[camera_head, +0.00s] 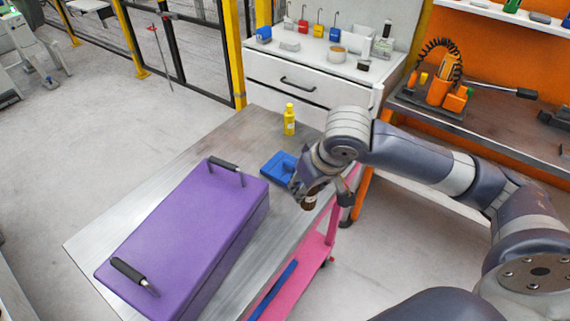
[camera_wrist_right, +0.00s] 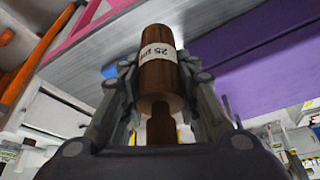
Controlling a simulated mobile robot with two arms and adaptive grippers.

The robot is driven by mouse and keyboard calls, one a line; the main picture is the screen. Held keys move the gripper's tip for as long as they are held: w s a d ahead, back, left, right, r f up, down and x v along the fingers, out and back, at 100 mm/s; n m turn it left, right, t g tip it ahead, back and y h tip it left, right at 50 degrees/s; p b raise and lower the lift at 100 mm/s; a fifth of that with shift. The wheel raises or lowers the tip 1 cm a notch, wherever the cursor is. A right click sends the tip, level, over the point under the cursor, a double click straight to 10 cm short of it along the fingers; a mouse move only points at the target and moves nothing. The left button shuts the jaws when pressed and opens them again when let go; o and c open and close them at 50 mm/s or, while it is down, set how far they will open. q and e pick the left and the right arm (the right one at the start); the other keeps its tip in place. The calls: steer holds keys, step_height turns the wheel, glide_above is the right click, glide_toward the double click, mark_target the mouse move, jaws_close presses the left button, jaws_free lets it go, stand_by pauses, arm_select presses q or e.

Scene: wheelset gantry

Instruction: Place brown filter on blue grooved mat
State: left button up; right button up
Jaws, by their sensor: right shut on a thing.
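The brown filter (camera_wrist_right: 163,90) is a brown cylinder with a white label band reading "25 µm". My right gripper (camera_wrist_right: 165,75) is shut on it, with a finger on each side. In the head view the filter (camera_head: 309,203) shows small and dark below the right gripper (camera_head: 312,192), at the right edge of the grey table. The blue grooved mat (camera_head: 279,167) lies on the table just left of the gripper, partly hidden by it. A bit of blue also shows behind the fingers in the right wrist view. My left gripper is not in view.
A large purple case (camera_head: 185,235) with black handles fills much of the grey table (camera_head: 110,220). A yellow bottle (camera_head: 289,119) stands behind the mat. A pink cart frame (camera_head: 310,262) is below the table's right edge. A white drawer cabinet (camera_head: 300,85) stands behind.

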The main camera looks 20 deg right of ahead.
steer(key=d+f+n, duration=0.1)
steer(key=d+f, duration=0.3)
steer(key=d, duration=0.3)
steer(key=p, duration=0.4)
glide_toward(289, 168)
steer(key=shift+d+f+y, duration=0.15)
steer(key=shift+d+f, duration=0.1)
steer(key=shift+d, duration=0.3)
steer(key=shift+d+f+y, duration=0.15)
steer(key=shift+d+f, duration=0.1)
steer(key=shift+d, duration=0.35)
steer(key=shift+w+a+f, duration=0.1)
steer(key=shift+w, duration=0.8)
steer(key=shift+f+p, duration=0.4)
step_height(289, 168, down, 2)
steer(key=shift+f+p, duration=0.15)
steer(key=shift+p, duration=0.25)
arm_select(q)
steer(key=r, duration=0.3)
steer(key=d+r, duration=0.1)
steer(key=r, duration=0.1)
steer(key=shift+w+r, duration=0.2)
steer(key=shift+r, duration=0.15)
arm_select(e)
steer(key=shift+f, duration=0.3)
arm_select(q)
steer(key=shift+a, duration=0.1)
